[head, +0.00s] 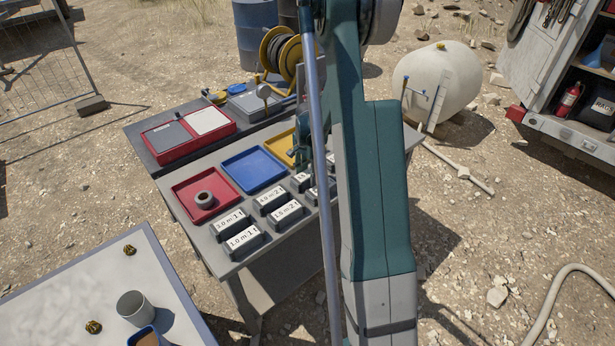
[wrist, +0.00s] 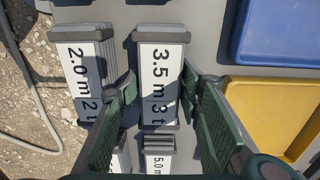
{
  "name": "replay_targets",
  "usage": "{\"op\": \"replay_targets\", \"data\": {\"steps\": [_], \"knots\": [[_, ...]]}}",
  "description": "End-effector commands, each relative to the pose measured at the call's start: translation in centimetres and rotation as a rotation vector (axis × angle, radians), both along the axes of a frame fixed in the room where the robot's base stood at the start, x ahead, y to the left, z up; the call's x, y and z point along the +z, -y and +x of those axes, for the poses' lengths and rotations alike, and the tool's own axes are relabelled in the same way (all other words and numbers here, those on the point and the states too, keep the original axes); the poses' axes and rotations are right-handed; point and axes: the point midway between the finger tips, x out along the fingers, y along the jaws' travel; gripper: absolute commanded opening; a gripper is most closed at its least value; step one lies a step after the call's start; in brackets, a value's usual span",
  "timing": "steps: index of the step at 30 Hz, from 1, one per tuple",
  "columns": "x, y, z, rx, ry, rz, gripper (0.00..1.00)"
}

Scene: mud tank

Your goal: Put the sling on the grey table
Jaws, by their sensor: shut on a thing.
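The slings are dark packs with white labels, several of them on a grey table (head: 233,165) in the head view. My gripper (wrist: 159,84) is shut on the sling marked 3.5 m 3 t (wrist: 160,56), with one finger along each long side. I cannot tell whether this sling still rests on the tabletop. In the head view my arm hides part of the gripper and the slings beside it. A sling marked 2.0 m 2 t (wrist: 84,62) lies to the left in the wrist view, and one marked 5.0 m (wrist: 158,161) lies below.
The grey table also bears a red tray (head: 179,189) with a grey ring (head: 204,199), a blue tray (head: 252,171) and a yellow tray (wrist: 262,112). A pale-topped table (head: 85,285) with a mug (head: 135,307) stands front left. A red case (head: 165,155) sits behind.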

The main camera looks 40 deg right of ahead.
Motion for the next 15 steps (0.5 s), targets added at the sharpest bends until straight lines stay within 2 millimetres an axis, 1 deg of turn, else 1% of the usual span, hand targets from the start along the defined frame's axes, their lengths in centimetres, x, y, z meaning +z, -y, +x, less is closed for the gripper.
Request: {"op": "replay_targets", "data": {"steps": [6, 11, 12, 15], "knots": [[0.02, 0.01, 0.01, 0.000, 0.000, 0.000, 0.18], [-0.36, 0.01, 0.01, 0.000, 0.000, 0.000, 0.18], [-0.31, 0.01, 0.02, 0.000, 0.000, 0.000, 0.40], [-0.27, 0.01, 0.02, 0.000, 0.000, 0.000, 0.51]]}}
